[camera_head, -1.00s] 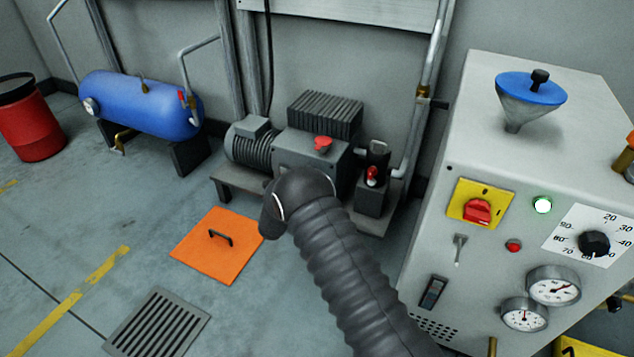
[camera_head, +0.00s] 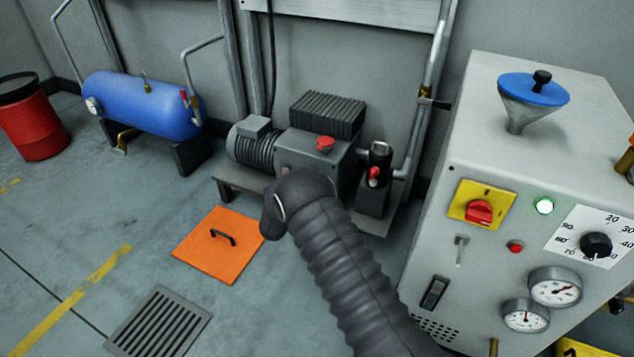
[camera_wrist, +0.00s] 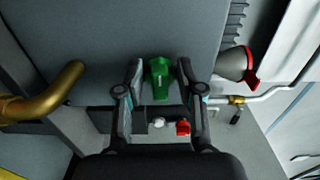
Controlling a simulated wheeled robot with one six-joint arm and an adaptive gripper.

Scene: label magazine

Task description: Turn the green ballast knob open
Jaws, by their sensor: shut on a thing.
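The green ballast knob (camera_wrist: 159,79) is in the middle of the wrist view, on the face of a grey housing (camera_wrist: 150,30). My gripper (camera_wrist: 159,72) has one finger on each side of the knob and is shut on it. In the wrist view the knob's narrower end points down the picture, towards the palm. In the head view my own dark arm blocks the sight of the knob and of the fingers. The grey pump unit (camera_head: 300,160) shows behind my arm there.
A grey cabinet (camera_head: 450,140) with a red switch, a dial and gauges stands at the right. A blue tank (camera_head: 145,108) and a red drum (camera_head: 35,125) are at the left. An orange plate (camera_head: 215,262) lies on the floor. In the wrist view a brass pipe (camera_wrist: 45,100) is left of the fingers.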

